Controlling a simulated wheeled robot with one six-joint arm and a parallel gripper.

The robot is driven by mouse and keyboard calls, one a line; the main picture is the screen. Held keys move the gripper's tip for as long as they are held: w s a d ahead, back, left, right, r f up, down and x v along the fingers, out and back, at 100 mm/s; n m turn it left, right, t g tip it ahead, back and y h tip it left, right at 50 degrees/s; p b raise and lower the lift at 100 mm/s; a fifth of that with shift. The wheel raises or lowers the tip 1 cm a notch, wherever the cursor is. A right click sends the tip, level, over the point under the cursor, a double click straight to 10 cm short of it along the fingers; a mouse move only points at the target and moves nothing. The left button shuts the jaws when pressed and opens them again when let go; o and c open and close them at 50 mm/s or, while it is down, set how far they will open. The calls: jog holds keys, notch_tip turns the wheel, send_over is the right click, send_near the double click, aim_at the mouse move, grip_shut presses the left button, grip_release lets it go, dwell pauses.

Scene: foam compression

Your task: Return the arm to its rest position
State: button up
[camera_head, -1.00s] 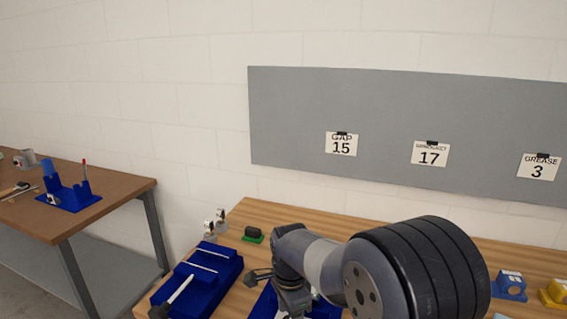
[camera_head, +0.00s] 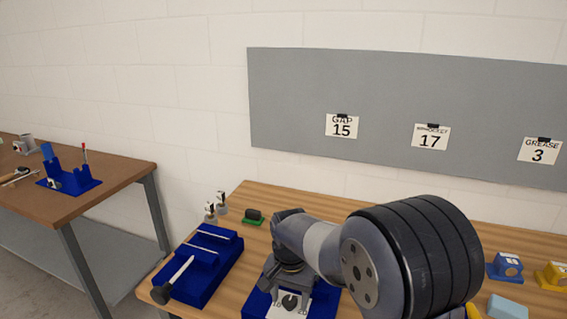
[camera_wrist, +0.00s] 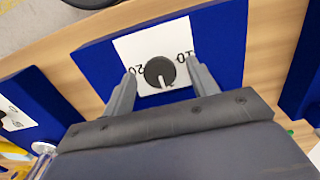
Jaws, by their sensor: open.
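My arm reaches over the wooden table (camera_head: 340,218) in the head view, its wrist (camera_head: 288,262) above a blue base. In the wrist view my gripper (camera_wrist: 160,68) is open, with one finger on each side of a black knob (camera_wrist: 160,71). The knob has a pale pointer and sits on a white plate marked 20 and 10 (camera_wrist: 181,36), on a blue base (camera_wrist: 98,66). The fingers appear apart from the knob, with nothing held. In the head view the knob shows partly below the wrist (camera_head: 289,302).
A blue fixture (camera_head: 209,262) with a white-shafted tool (camera_head: 181,270) stands left of the wrist. A black-and-green block (camera_head: 253,217) lies behind. Blue (camera_head: 505,268) and yellow (camera_head: 555,277) blocks stand at right. A second table (camera_head: 112,187) is at far left, with a gap between.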

jog(key=n, duration=0.8)
jog(key=shift+n+b, duration=0.3)
jog(key=shift+b, duration=0.1)
jog(key=shift+r, duration=1.1)
